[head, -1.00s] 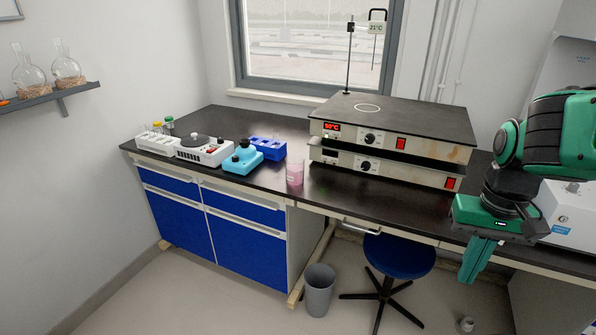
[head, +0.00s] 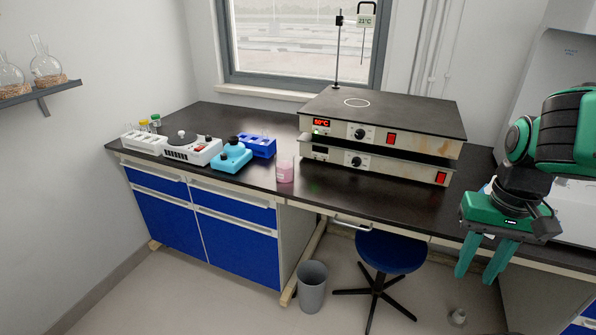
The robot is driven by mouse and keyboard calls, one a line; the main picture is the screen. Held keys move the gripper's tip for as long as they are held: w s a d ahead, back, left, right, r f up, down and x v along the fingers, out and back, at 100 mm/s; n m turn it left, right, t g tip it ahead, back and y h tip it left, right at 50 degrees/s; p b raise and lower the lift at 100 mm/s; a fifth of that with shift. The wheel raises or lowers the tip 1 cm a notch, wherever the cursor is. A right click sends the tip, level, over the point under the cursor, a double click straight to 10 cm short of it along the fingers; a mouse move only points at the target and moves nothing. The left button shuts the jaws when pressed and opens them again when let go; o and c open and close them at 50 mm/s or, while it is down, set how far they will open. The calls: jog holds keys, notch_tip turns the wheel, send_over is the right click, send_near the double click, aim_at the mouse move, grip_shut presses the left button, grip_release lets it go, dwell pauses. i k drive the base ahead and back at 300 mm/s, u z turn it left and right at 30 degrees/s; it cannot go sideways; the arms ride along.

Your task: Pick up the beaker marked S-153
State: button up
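A beaker with pink liquid (head: 285,170) stands upright on the black bench top, left of the stacked hot plates. Its marking is too small to read, so I cannot tell whether it is S-153. My gripper (head: 482,277) is at the right, pointing down, in front of the bench's front edge in the picture. Its two green fingers are apart with nothing between them. It is well to the right of the beaker and not touching it.
Stacked hot plates (head: 380,130) stand right of the beaker. A blue rack (head: 262,148), a light blue device (head: 231,158) and a white device (head: 192,150) stand left of it. A blue stool (head: 390,252) and a grey bin (head: 312,287) are on the floor below.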

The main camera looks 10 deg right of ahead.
aim_at(285, 168)
jog(key=z, duration=2.9)
jog(key=k, duration=0.75)
jog(key=u, duration=1.9)
jog(key=i, duration=0.5)
